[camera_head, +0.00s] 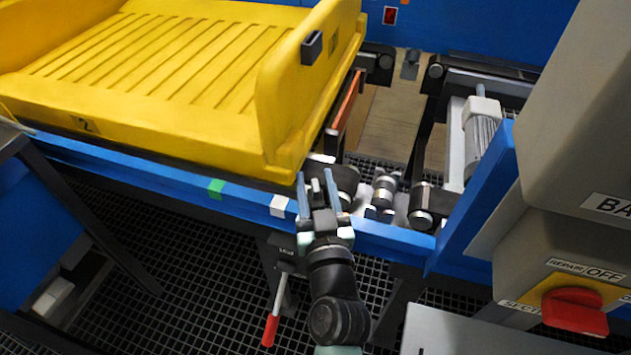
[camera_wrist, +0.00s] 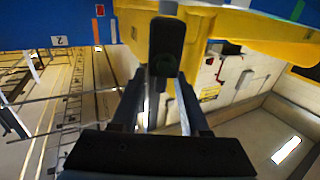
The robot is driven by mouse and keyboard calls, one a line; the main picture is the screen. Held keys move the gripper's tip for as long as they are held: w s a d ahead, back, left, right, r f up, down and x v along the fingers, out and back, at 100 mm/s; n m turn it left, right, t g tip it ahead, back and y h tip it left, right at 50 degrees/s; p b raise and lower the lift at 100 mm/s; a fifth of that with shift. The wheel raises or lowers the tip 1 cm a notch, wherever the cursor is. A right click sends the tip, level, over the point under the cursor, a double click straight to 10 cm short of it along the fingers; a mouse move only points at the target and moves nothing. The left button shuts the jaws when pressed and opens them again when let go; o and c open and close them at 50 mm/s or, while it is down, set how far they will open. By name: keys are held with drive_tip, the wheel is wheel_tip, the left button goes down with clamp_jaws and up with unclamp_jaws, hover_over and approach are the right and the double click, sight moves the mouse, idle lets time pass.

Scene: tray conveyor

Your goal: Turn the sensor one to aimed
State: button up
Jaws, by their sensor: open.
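My gripper (camera_head: 315,177) is open at the blue conveyor rail, below the near right corner of the yellow tray. A small dark block (camera_head: 316,187) shows between its fingers. In the wrist view a dark upright housing with a faint round greenish face, likely the sensor (camera_wrist: 166,45), stands between and beyond the open fingers (camera_wrist: 161,82). I cannot tell whether the fingers touch it, or which way it is aimed. No label for sensor one is readable.
Rollers (camera_head: 384,190) and a motor (camera_head: 481,128) are to the right. A red-handled lever (camera_head: 271,328) hangs below the rail. A grey panel has a red switch (camera_head: 575,309).

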clamp_jaws()
